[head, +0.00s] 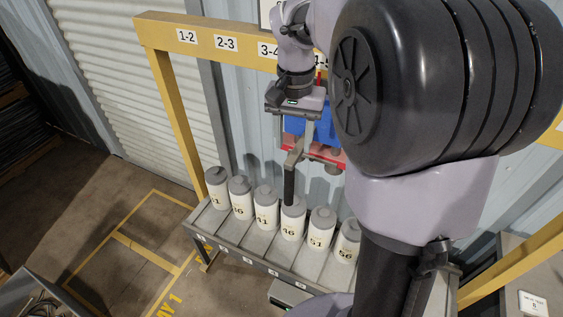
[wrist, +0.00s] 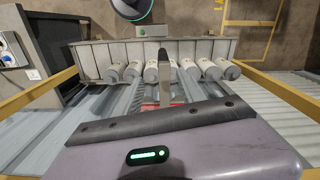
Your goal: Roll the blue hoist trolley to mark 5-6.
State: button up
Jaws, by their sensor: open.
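The blue hoist trolley (head: 325,131) is under the yellow beam, around the 3-4 and 4-5 labels, with a red lower part (head: 328,155). My gripper (head: 296,150) is open, in front of the trolley, and hides part of it. I cannot tell whether it touches the trolley. In the wrist view, one grey finger (wrist: 165,80) shows, with a bit of red (wrist: 178,104) behind it. The yellow beam (head: 158,33) carries labels 1-2, 2-3, 3-4 and a partly covered 4-5 (head: 321,61). Mark 5-6 is not visible; my arm covers that stretch of beam.
Several numbered white cylinders (head: 266,212) stand in a row on a grey rack (head: 232,237) below the trolley; they also show in the wrist view (wrist: 208,70). A yellow post (head: 178,130) holds the beam's left end. The floor at left is open.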

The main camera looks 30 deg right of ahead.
aim_at(290, 175)
jog(key=f, duration=0.8)
jog(key=w+f+b, duration=0.1)
jog(key=f, duration=0.3)
jog(key=shift+f, duration=0.3)
jog(key=shift+w+a+f, duration=0.1)
jog(key=shift+f, duration=0.2)
jog(key=shift+r, duration=0.1)
grip_shut()
